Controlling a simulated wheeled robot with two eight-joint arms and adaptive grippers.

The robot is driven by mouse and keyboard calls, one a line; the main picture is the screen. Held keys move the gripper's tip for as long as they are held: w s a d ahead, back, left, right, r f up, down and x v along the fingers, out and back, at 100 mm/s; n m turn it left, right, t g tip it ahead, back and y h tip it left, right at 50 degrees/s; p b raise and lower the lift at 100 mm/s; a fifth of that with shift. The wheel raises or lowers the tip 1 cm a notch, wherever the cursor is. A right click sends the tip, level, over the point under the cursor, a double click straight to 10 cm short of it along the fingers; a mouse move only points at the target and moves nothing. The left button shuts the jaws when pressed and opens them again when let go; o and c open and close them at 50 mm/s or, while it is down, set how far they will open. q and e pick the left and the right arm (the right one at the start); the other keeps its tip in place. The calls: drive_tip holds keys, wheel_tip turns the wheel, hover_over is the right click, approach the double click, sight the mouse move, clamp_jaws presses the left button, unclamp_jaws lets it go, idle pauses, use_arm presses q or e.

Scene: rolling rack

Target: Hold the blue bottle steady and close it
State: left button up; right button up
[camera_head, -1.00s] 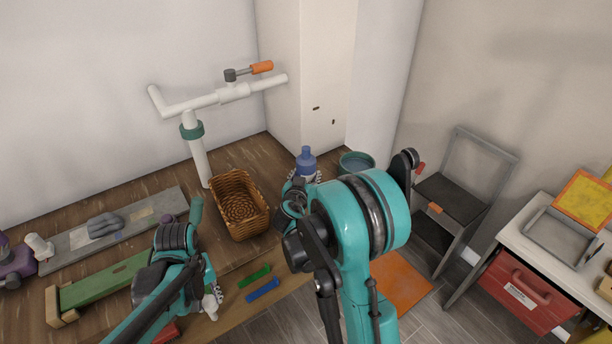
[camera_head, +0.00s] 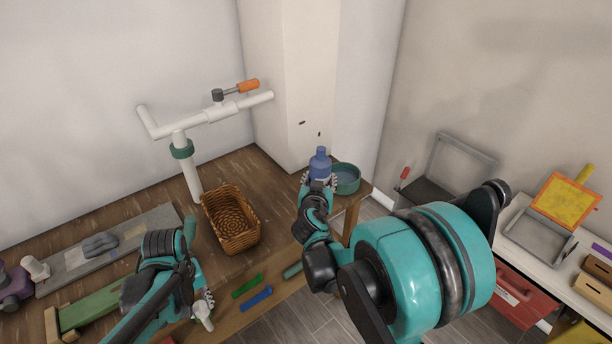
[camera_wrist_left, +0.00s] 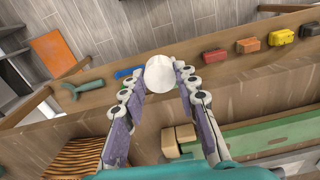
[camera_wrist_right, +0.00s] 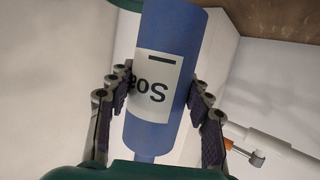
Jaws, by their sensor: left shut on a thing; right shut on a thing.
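The blue bottle (camera_head: 320,167) is upright at the back right of the bench in the head view, with its narrow neck on top. My right gripper (camera_head: 319,183) is shut on its body. In the right wrist view the bottle (camera_wrist_right: 168,60) shows a white label between the fingers (camera_wrist_right: 155,92), its neck at the picture's bottom. My left gripper (camera_head: 208,302) is over the bench's front edge, apart from the bottle. It is shut on a small round white piece (camera_wrist_left: 160,74), which looks like a cap. I cannot tell whether the bottle's mouth is open.
A wicker basket (camera_head: 232,238) stands between the grippers. A teal tub (camera_head: 347,179) is beside the bottle. A white pipe stand (camera_head: 188,170) rises behind. Green (camera_head: 247,285) and blue (camera_head: 257,298) pieces lie near the front edge. A green-topped block (camera_head: 90,297) is at left.

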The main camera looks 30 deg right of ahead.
use_arm(q)
drive_tip(key=shift+r, duration=0.35)
use_arm(e)
drive_tip(key=shift+s+d+r, duration=0.3)
drive_tip(key=shift+s+r, duration=0.25)
drive_tip(key=shift+s, duration=0.3)
drive_tip(key=o, duration=0.9)
clamp_jaws()
